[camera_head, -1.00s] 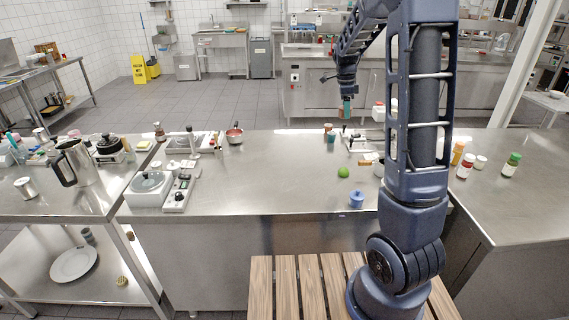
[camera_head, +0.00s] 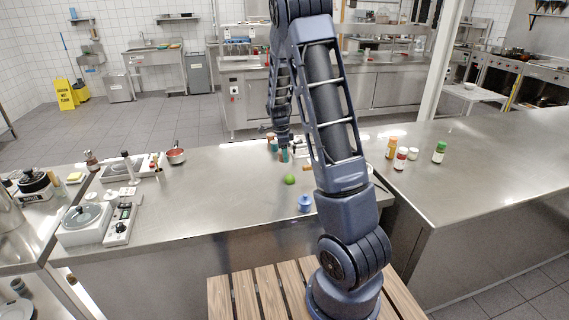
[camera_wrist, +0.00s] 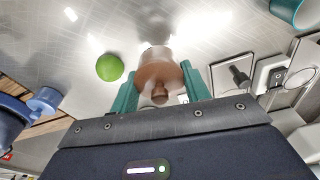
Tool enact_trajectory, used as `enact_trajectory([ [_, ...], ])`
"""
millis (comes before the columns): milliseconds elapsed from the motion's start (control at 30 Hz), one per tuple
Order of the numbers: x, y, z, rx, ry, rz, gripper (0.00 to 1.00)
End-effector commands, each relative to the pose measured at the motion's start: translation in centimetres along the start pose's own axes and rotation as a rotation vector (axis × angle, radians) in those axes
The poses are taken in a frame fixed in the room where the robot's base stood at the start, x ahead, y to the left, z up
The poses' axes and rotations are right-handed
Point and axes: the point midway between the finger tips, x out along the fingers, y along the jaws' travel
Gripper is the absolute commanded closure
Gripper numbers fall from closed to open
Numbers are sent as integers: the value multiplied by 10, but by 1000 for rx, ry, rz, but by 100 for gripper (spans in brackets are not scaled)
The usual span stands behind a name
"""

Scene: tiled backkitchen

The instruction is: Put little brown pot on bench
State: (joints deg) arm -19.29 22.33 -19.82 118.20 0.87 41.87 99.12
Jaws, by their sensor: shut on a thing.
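My gripper (camera_head: 285,156) is low over the steel counter in the head view, behind the green ball. In the wrist view its two teal fingers (camera_wrist: 160,88) are shut on the little brown pot (camera_wrist: 158,72), one on each side. The pot has a round knob facing the camera and looks glossy brown. In the head view the pot is too small and hidden to make out. Whether it touches the counter I cannot tell. A wooden slatted bench (camera_head: 240,300) stands in front of the counter, under my arm base.
A teal cup (camera_wrist: 292,12) is close by. A red saucepan (camera_head: 176,155) and scales stand left; several bottles (camera_head: 400,158) stand right. The counter's middle left is clear.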

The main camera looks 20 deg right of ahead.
Motion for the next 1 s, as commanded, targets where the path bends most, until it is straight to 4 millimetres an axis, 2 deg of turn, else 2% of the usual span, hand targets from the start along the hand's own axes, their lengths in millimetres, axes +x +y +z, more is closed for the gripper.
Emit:
enact_trajectory([
  [167,9,0,1,0,0,0,100],
  [433,43,0,5,-1,1,0,100],
  [833,47,0,6,-1,0,0,100],
  [867,48,0,6,-1,0,0,52],
  [967,47,0,6,-1,0,-1,32],
  [1000,47,0,6,-1,0,-1,32],
])
